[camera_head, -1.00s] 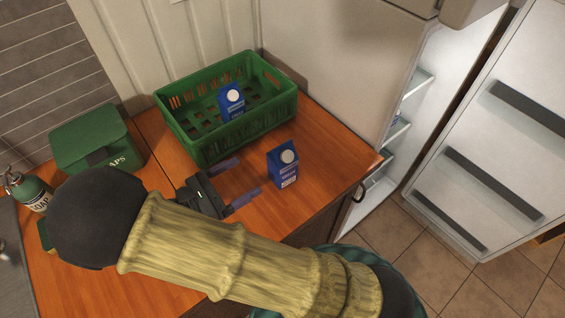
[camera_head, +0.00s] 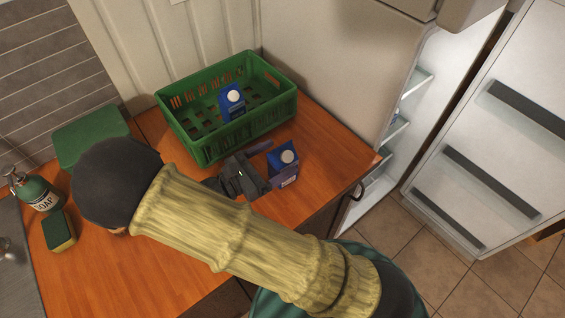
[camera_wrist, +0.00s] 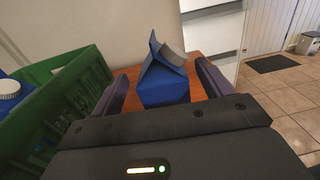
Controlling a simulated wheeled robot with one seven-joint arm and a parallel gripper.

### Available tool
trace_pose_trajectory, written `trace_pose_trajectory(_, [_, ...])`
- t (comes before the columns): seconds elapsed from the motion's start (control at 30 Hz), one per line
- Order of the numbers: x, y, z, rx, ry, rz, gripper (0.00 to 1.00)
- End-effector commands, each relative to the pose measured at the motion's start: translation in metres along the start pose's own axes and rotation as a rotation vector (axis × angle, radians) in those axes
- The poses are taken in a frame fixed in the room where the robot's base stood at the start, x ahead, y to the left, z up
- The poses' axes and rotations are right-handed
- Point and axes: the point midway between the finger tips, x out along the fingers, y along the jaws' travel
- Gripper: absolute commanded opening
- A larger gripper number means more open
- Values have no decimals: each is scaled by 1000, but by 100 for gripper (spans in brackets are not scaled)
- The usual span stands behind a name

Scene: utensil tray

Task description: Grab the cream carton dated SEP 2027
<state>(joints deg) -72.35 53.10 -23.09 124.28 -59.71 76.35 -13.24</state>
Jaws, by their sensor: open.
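A blue carton (camera_head: 284,154) with a white cap stands upright on the wooden counter, right of the basket. It also shows in the wrist view (camera_wrist: 165,88), between my two fingers. My gripper (camera_head: 272,166) is open, with one finger on each side of this carton; contact cannot be told. A second blue carton (camera_head: 231,110) with a white cap stands inside the green basket (camera_head: 270,123). Part of it shows at the left edge of the wrist view (camera_wrist: 8,92). No date is readable on either carton.
A green box (camera_head: 88,135), a soap bottle (camera_head: 38,190) and a sponge (camera_head: 59,232) are at the left. The fridge door (camera_head: 480,150) stands open at the right. The counter edge lies just right of the nearer carton.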

Motion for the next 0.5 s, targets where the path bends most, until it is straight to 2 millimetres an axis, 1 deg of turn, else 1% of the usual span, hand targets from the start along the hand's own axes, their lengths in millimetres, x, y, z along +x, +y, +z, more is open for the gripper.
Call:
trace_pose_trajectory(0.1, [19,-2,4,-3,-3,-5,79])
trace_pose_trajectory(0.23, [37,-2,2,-1,-2,-4,79])
trace_pose_trajectory(0.33, [42,-2,2,-1,0,-2,79])
trace_pose_trajectory(0.5, [42,-2,1,0,0,-1,79])
